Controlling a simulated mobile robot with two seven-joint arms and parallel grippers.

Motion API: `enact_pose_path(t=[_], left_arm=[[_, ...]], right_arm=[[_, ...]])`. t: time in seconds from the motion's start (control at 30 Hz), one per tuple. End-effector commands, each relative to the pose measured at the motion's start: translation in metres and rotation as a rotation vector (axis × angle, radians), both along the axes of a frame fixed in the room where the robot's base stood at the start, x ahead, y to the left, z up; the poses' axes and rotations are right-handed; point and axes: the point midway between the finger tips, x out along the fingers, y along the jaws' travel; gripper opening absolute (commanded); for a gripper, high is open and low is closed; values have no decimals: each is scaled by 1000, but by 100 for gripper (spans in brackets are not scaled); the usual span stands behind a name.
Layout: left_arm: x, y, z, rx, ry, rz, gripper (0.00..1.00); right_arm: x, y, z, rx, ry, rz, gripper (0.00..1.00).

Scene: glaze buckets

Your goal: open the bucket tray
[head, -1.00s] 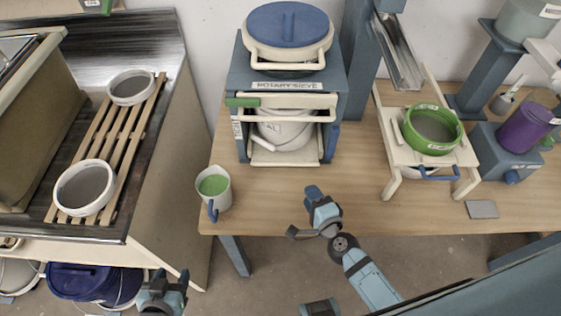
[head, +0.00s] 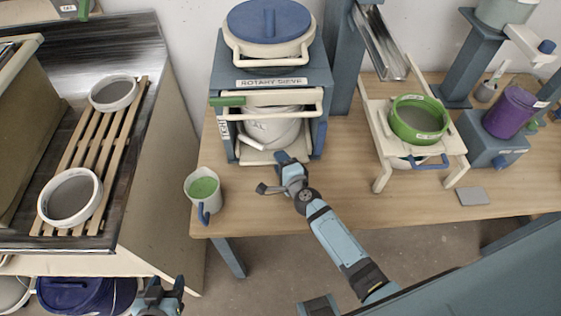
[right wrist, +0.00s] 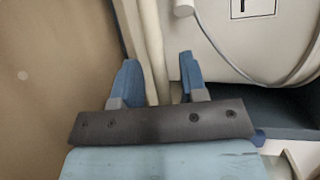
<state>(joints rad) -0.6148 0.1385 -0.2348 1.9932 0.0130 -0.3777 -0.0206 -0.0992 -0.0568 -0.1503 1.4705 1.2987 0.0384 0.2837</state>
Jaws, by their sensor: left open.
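The bucket tray (head: 262,158) is a cream, low-edged tray in the bottom of the rotary sieve cabinet (head: 226,75). A white bucket (head: 270,130) with a wire handle stands on it. My right gripper (head: 283,157) is at the tray's front edge, partly covering it. In the right wrist view its two blue fingers (right wrist: 158,80) are apart, with a cream upright bar between or just beyond them; contact cannot be told. The bucket (right wrist: 250,40) is to the right there. My left gripper (head: 158,290) is open and empty at the bottom left, far from the tray.
A cream bar (head: 270,97) with a green end crosses the cabinet above the bucket. A mug (head: 203,190) of green glaze stands at the table edge, left of my right arm. A green sieve (head: 420,118) sits on a stand at right. The table (head: 345,180) between is clear.

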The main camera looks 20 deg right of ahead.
Motion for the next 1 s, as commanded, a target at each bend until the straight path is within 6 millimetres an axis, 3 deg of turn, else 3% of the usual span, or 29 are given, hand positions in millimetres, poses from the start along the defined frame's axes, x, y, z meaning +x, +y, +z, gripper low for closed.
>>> enact_pose_path(t=[0.33, 0.5, 1.0], left_arm=[[0, 1, -1, 1, 0, 0, 51], [0, 1, -1, 1, 0, 0, 51], [1, 0, -1, 1, -2, -1, 51]], right_arm=[[4, 0, 0, -1, 0, 0, 39], [4, 0, 0, -1, 0, 0, 0], [0, -8, -1, -1, 1, 0, 0]])
